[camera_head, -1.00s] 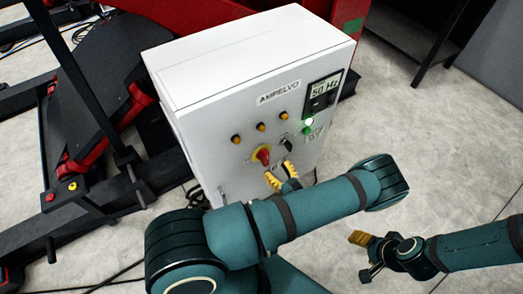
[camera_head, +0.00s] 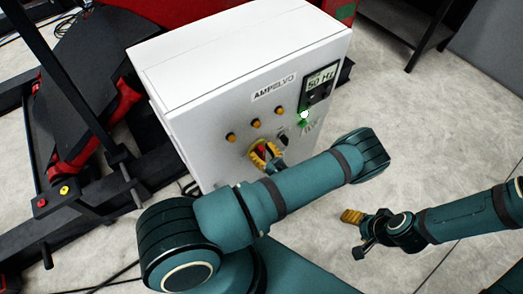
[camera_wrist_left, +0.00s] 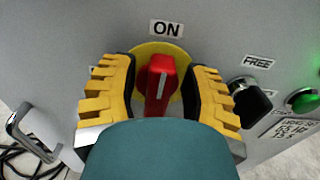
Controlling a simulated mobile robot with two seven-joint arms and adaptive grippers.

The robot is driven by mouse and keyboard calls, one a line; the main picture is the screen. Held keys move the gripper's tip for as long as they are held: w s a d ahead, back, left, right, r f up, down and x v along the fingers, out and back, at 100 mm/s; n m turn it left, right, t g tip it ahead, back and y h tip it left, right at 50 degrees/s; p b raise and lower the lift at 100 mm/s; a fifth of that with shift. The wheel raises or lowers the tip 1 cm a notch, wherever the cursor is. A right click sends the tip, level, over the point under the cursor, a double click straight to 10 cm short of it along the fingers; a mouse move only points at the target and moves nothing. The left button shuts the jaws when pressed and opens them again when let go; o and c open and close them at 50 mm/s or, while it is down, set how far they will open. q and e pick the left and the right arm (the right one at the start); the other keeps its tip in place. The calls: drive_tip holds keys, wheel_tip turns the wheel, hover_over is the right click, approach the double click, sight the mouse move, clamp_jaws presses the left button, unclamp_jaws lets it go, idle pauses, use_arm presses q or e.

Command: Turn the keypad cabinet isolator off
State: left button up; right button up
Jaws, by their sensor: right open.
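The white keypad cabinet (camera_head: 195,125) stands in the middle of the head view, labelled AMPELVO. Its isolator is a red knob on a round yellow plate, low on the front, seen closely in the left wrist view (camera_wrist_left: 161,78). The knob's white line is about upright, towards the ON label (camera_wrist_left: 167,28). My left gripper (camera_wrist_left: 162,84) has its yellow fingers on either side of the knob, with small gaps on both sides. In the head view the fingers partly cover the knob. My right gripper (camera_head: 357,230) is open and empty, low on the right, away from the cabinet.
A black selector (camera_wrist_left: 249,100) marked FREE and a lit green lamp (camera_wrist_left: 301,100) sit right of the isolator. A metal handle (camera_wrist_left: 30,135) is at left. Orange buttons (camera_head: 256,124) and a 50 Hz display (camera_head: 321,79) are above.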

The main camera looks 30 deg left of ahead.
use_arm(q)
clamp_jaws()
drive_tip(key=shift+n, duration=0.3)
drive_tip(key=n, duration=0.3)
drive_tip(key=shift+s+a+p, duration=0.15)
drive_tip(key=shift+s+p, duration=0.15)
drive_tip(key=shift+p, duration=0.05)
drive_tip(key=n, duration=0.3)
drive_tip(key=shift+s+a+f+n+p, duration=0.1)
drive_tip(key=shift+s+n+p, duration=0.15)
drive_tip(key=shift+n+p, duration=0.1)
drive_tip(key=n, duration=0.1)
drive_tip(key=n+p, duration=0.1)
drive_tip(key=n, duration=0.3)
drive_tip(key=shift+s+a+f, duration=0.15)
drive_tip(key=shift+s+f, duration=0.1)
drive_tip(key=shift+f, duration=0.1)
drive_tip(key=n+p, duration=0.1)
drive_tip(key=n, duration=0.1)
drive_tip(key=f+n, duration=0.1)
drive_tip(key=n, duration=0.2)
drive_tip(key=shift+s+n+p, duration=0.1)
drive_tip(key=shift+n+p, duration=0.15)
drive_tip(key=shift+p, duration=0.1)
